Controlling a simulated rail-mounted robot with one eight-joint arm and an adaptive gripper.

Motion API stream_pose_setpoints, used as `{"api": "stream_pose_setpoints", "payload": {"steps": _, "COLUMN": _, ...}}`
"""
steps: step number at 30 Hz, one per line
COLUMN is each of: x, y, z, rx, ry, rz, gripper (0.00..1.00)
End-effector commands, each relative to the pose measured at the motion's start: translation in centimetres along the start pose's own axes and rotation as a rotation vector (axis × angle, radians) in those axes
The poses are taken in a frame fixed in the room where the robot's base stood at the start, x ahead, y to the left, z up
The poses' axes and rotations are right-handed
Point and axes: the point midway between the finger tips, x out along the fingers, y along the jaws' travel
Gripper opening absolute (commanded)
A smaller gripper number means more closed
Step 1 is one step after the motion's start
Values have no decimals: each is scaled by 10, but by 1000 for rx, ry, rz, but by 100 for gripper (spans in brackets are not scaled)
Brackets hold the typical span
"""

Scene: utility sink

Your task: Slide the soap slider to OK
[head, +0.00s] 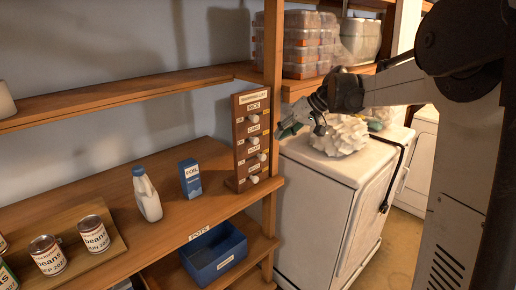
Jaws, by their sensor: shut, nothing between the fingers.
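A brown upright wooden board (239,151) with several white slider knobs stands at the right end of the wooden shelf. One knob (262,156) in the lower half sits further right than the others; the lowest knob (254,179) sits further left. My gripper (283,131) is just right of the board, at the height of its upper half, and appears apart from the knobs. It is shut and empty.
A white appliance (315,195) with a crumpled white heap (342,136) stands right of the board, under my arm. On the shelf are a blue box (190,180), a white bottle (147,195) and cans (94,234). A blue bin (214,262) is below.

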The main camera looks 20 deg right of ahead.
Motion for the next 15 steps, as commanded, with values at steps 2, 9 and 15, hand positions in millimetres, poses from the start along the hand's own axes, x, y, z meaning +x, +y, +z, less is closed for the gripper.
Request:
{"api": "stream_pose_setpoints", "payload": {"steps": 2, "x": 1, "y": 17, "z": -14, "rx": -3, "ry": 11, "rz": -27, "gripper": 0}}
{"api": "stream_pose_setpoints", "payload": {"steps": 9, "x": 7, "y": 65, "z": -46, "rx": -26, "ry": 47, "rz": -115, "gripper": 0}}
{"api": "stream_pose_setpoints", "payload": {"steps": 15, "x": 10, "y": 100, "z": -62, "rx": -47, "ry": 79, "rz": -174, "gripper": 0}}
